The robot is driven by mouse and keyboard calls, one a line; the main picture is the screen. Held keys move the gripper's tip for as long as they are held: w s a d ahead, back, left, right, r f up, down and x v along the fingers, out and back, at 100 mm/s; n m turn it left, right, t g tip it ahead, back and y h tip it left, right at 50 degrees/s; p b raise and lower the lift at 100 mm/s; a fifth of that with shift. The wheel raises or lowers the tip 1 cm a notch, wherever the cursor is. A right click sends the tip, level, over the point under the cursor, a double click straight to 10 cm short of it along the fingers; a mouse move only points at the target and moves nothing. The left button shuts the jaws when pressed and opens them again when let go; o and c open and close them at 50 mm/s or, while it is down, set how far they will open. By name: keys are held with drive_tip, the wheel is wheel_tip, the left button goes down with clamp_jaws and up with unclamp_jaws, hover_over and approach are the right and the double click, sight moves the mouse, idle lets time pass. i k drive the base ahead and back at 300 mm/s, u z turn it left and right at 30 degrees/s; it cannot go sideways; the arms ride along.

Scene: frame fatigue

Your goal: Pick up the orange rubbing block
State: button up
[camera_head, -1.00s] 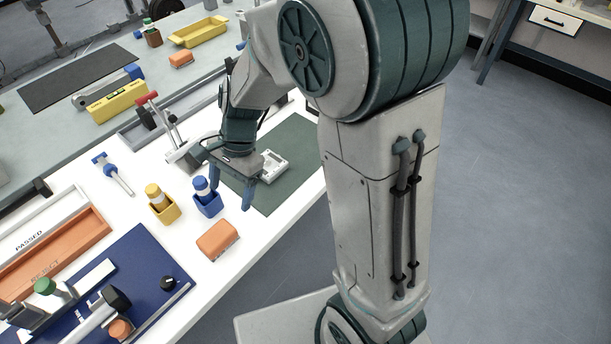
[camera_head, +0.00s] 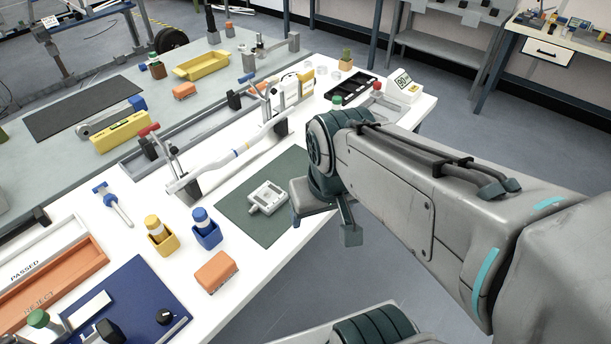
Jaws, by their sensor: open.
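An orange block (camera_head: 216,271) lies on the white table near its front edge, in front of the blue holder. A second, smaller orange block (camera_head: 184,91) lies on the grey bench farther back, beside the yellow tray. My gripper (camera_head: 323,224) is open and appears empty, at the right of the green mat by the table's front edge. It is well to the right of the nearer orange block and apart from it. Part of my gripper is hidden by my arm.
A green mat (camera_head: 236,207) carries a grey-white device (camera_head: 267,197). A blue holder (camera_head: 207,233) and a yellow holder (camera_head: 162,240) stand behind the nearer block. A blue board (camera_head: 135,285) and orange REJECT tray (camera_head: 62,272) lie left. A rail fixture holds a white rod (camera_head: 215,158).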

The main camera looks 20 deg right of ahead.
sight(219, 270)
drive_tip(key=z, duration=1.1)
drive_tip(key=k, duration=0.8)
drive_tip(key=u, duration=1)
drive_tip(key=i, duration=0.5)
